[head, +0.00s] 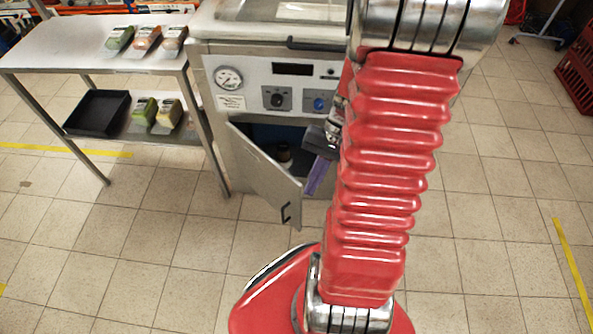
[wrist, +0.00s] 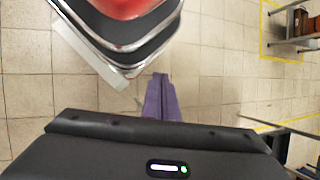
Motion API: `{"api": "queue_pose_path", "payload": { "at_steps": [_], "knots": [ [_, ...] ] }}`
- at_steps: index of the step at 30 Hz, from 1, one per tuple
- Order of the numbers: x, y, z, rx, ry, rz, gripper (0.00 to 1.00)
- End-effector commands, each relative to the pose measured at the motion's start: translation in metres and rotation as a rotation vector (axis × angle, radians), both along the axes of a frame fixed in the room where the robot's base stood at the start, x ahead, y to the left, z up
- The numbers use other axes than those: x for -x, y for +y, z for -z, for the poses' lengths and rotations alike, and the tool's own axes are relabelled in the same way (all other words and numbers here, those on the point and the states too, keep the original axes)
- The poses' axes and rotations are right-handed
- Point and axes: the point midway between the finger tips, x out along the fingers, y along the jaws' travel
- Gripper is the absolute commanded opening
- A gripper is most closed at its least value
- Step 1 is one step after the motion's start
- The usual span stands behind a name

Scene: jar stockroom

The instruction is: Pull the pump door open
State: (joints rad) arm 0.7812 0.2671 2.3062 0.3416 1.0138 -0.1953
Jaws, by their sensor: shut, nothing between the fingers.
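The pump door (head: 262,168) is a grey panel low on the front of the metal machine. It stands partly open, swung outward from its left side. Its small dark handle (head: 286,212) is near the free edge. Behind the door is a dark compartment with a small brownish part (head: 284,153) inside. My gripper (head: 313,188) has purple fingers just right of the door's free edge, near the opening. Whether they touch the door I cannot tell. In the wrist view the fingers (wrist: 158,85) are together and empty. My red arm hides the machine's right side.
The machine's panel has a gauge (head: 229,78) and knobs (head: 277,98). A metal shelf table (head: 60,45) stands to the left, with packets and a black tray (head: 97,112). A red crate (head: 577,65) is at far right. The tiled floor before the door is clear.

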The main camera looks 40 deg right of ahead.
Motion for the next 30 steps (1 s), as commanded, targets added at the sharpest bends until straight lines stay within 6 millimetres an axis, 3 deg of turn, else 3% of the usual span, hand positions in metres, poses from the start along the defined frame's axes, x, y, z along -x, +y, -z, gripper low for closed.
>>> {"api": "queue_pose_path", "payload": {
  "at_steps": [14,30],
  "knots": [
    [0.010,-0.015,0.063,-0.301,-0.007,0.207,0.00],
    [0.007,-0.030,0.130,-0.603,-0.197,0.450,0.00]
  ]
}}
